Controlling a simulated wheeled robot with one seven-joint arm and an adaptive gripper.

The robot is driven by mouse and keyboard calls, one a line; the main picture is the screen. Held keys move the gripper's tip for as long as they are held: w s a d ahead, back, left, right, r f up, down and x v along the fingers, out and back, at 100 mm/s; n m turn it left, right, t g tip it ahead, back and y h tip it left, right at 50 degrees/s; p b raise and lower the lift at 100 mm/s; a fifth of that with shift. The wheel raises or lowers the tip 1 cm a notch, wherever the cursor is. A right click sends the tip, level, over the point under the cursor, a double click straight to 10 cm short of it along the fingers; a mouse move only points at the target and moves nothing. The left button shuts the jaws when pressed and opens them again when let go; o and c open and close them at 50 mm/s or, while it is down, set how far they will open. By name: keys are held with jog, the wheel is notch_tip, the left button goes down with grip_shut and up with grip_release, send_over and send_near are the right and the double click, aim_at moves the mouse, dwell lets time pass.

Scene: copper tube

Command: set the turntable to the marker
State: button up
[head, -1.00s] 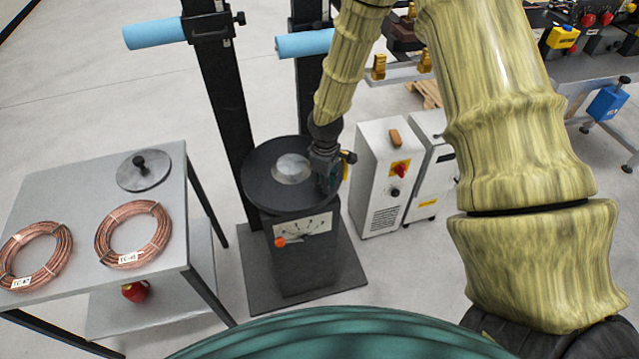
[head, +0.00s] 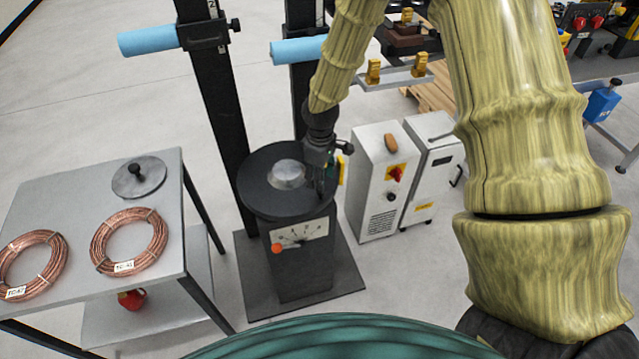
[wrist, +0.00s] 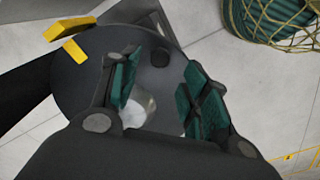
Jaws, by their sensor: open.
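The turntable (head: 262,198) is a black round disc with a pale metal dome at its centre, on a dark pedestal. In the wrist view the disc (wrist: 88,88) lies under my gripper, and a dark peg (wrist: 160,56) stands on it near its rim. A yellow marker (head: 341,170) is at the disc's right edge in the head view; it shows as two yellow pieces (wrist: 75,50) in the wrist view. My gripper (head: 323,190) is over the right part of the disc. Its green-padded fingers (wrist: 163,92) are apart, with nothing visibly held; contact with the peg cannot be told.
A dial plate with an orange knob (head: 277,248) is on the pedestal's front. Dark posts (head: 224,110) with blue cylinders stand behind. A grey machine (head: 378,205) stands close on the right. A metal table (head: 70,200) with copper coils is left.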

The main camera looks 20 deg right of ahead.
notch_tip(320, 180, up, 7)
jog(key=shift+w, duration=0.15)
jog(key=shift+a, duration=0.1)
dwell(0.5)
jog(key=s+a+f+m+y+b, duration=0.1)
jog(key=s+a+f+m, duration=0.2)
jog(key=s+f, duration=0.9)
jog(key=s+a+f+m+b, duration=0.1)
jog(key=s+a+f+m, duration=0.2)
jog(key=s+f, duration=0.95)
jog(key=s+d+f+m+h, duration=0.1)
jog(key=s+f, duration=0.3)
jog(key=s, duration=0.6)
jog(key=shift+d+m, duration=0.2)
jog(key=shift+m, duration=0.3)
